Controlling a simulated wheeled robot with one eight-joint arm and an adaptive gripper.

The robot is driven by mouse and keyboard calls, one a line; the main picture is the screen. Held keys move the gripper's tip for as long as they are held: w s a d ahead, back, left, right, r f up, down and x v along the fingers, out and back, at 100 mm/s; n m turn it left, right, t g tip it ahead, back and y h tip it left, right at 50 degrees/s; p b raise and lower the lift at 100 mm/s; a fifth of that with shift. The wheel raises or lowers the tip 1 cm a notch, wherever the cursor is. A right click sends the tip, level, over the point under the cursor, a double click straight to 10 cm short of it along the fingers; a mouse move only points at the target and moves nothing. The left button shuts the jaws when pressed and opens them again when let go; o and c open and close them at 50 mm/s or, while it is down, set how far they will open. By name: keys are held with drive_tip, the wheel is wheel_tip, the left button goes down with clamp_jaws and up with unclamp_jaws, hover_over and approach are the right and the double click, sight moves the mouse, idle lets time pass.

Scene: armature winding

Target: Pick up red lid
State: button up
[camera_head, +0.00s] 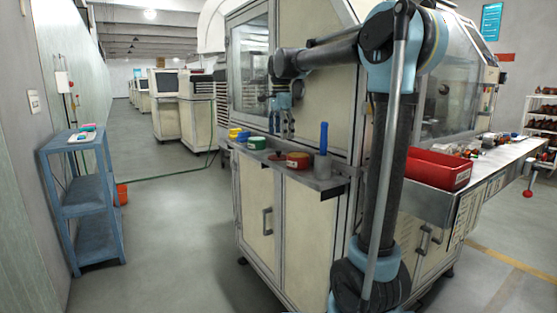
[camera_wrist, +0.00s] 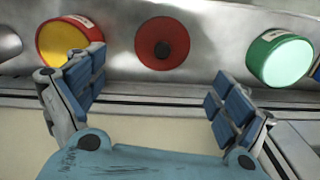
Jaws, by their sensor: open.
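A flat red lid (camera_wrist: 150,40) with a dark round knob lies on the grey metal shelf in the wrist view, between two round containers. In the head view the red lid (camera_head: 277,157) shows small on the shelf of the cream machine. My gripper (camera_wrist: 157,88) is open and empty, its blue-padded fingers spread wide. In the wrist picture the lid appears beyond the fingertips, roughly centred between them, not touched. In the head view my gripper (camera_head: 283,128) hangs above the shelf.
A red container with yellow inside (camera_wrist: 56,42) and a green container (camera_wrist: 280,58) flank the lid. A grey cylinder with a blue handle (camera_head: 323,165) stands at the shelf's right end. A red bin (camera_head: 436,170) sits on the side table. The shelf has a raised front edge.

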sight(278, 155)
drive_tip(key=shift+a+f, duration=0.15)
drive_tip(key=shift+f, duration=1.55)
drive_tip(key=shift+a+f, duration=0.1)
drive_tip(key=shift+f, duration=1.6)
drive_tip(key=c, duration=2.2)
